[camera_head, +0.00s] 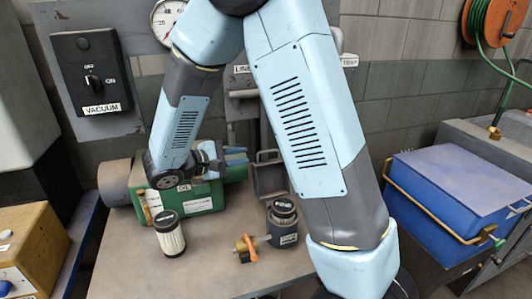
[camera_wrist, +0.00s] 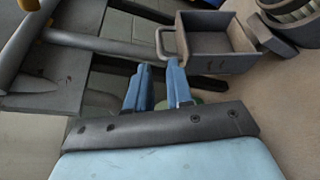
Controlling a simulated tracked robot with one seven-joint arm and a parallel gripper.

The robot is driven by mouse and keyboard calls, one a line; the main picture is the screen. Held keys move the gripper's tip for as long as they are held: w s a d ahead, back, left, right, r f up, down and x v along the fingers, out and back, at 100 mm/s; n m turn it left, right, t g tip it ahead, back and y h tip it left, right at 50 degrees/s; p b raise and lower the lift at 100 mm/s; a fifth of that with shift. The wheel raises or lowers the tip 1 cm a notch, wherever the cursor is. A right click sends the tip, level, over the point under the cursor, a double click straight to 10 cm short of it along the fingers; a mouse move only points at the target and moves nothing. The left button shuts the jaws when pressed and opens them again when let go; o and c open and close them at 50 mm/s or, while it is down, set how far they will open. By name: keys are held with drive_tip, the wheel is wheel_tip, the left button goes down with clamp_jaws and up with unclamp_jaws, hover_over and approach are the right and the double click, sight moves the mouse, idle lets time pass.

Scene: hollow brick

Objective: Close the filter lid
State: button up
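A grey, hollow, box-shaped piece with a loop handle, which looks like the filter lid (camera_head: 269,181), stands open behind a dark round canister (camera_head: 284,228) on the bench. In the wrist view, the lid (camera_wrist: 216,62) shows its hollow inside, and its handle (camera_wrist: 160,43) points toward my fingers. The ribbed round top of the canister (camera_wrist: 296,10) is partly cut off at the upper right. My gripper (camera_head: 244,155) is to the left of the lid handle. In the wrist view, my gripper (camera_wrist: 159,68) has its two blue fingers slightly apart, with nothing seen between them.
A white pleated filter with a black cap (camera_head: 171,238) stands on the bench (camera_head: 210,262). A green machine (camera_head: 200,195) lies behind it. An orange valve handle (camera_head: 250,246) sits left of the canister. A blue box (camera_head: 440,200) stands at right.

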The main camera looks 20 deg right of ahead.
sight(262, 153)
drive_tip(key=x, duration=1)
clamp_jaws()
idle(0.4)
